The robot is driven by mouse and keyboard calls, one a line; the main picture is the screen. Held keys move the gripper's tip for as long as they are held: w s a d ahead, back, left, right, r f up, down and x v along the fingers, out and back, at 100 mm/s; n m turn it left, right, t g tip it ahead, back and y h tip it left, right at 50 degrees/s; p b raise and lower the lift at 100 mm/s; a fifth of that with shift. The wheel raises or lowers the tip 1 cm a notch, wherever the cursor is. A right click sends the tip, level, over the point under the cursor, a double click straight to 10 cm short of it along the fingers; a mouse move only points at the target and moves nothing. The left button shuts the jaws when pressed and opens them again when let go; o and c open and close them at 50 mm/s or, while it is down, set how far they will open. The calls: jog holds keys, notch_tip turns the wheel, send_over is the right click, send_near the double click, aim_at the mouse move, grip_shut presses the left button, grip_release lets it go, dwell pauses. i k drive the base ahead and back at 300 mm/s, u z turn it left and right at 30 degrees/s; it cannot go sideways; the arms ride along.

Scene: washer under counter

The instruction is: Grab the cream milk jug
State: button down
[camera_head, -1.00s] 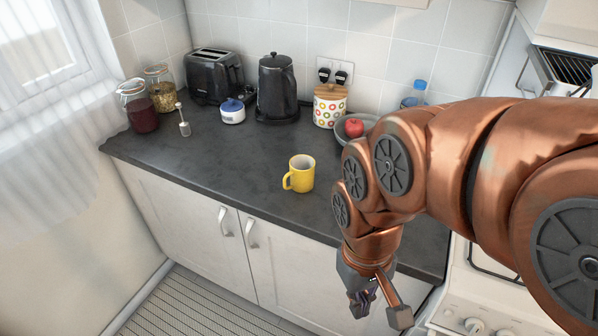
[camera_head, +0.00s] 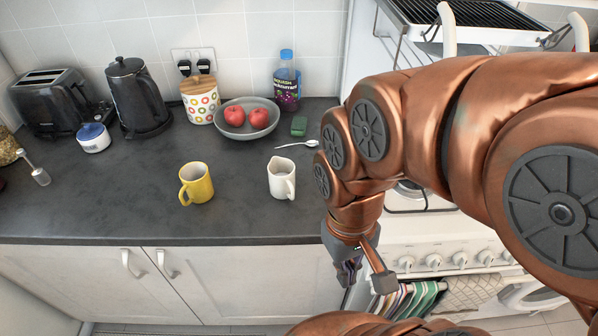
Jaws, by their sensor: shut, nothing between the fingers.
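The cream milk jug (camera_head: 281,180) stands upright on the dark counter, with its handle towards the front right. My gripper (camera_head: 363,280) hangs at the lower right of the jug, in front of the stove and apart from the jug. It points downward and is shut, with nothing held. My arm covers part of the stove but not the jug.
A yellow mug (camera_head: 196,183) stands left of the jug on the counter (camera_head: 110,210). The stove (camera_head: 440,250) is at right.

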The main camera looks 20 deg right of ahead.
aim_at(282, 188)
jog(key=u, duration=0.45)
jog(key=k, duration=1.1)
jog(key=u, duration=0.6)
jog(key=i, duration=0.6)
jog(key=u, duration=0.6)
